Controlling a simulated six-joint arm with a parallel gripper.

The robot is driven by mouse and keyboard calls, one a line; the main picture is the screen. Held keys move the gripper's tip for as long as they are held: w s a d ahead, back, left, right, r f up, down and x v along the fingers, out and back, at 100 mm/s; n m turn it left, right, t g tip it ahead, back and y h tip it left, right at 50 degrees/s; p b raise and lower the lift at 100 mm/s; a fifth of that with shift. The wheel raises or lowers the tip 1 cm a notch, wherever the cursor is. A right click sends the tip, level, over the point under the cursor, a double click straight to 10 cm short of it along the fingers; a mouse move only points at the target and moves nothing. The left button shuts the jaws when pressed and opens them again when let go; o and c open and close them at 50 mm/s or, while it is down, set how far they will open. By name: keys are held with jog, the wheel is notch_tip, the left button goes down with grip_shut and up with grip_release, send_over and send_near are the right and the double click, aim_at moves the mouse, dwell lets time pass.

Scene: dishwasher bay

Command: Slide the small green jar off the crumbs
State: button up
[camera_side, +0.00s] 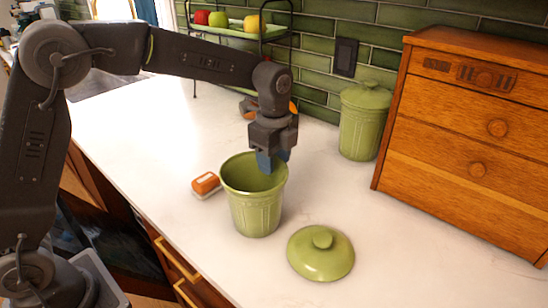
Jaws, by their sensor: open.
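A green jar (256,211) stands upright and lidless on the white counter, near its front edge. Its round green lid (320,254) lies knob up on the counter to the right. A second green jar (363,128), with its lid on, stands at the back beside the wooden cabinet. I cannot tell which is the small one. My gripper (268,163) points down at the open jar's mouth. Its blue fingertips are open and overlap the far rim in the picture; whether they reach inside or touch is unclear. No crumbs can be made out.
An orange-and-white block (206,185) lies left of the open jar. A wooden drawer cabinet (480,135) fills the right. A wire rack with a green tray of fruit (235,32) stands at the back, with orange items below. The white counter (150,130) is clear at left.

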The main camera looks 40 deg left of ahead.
grip_shut()
dwell(0.4)
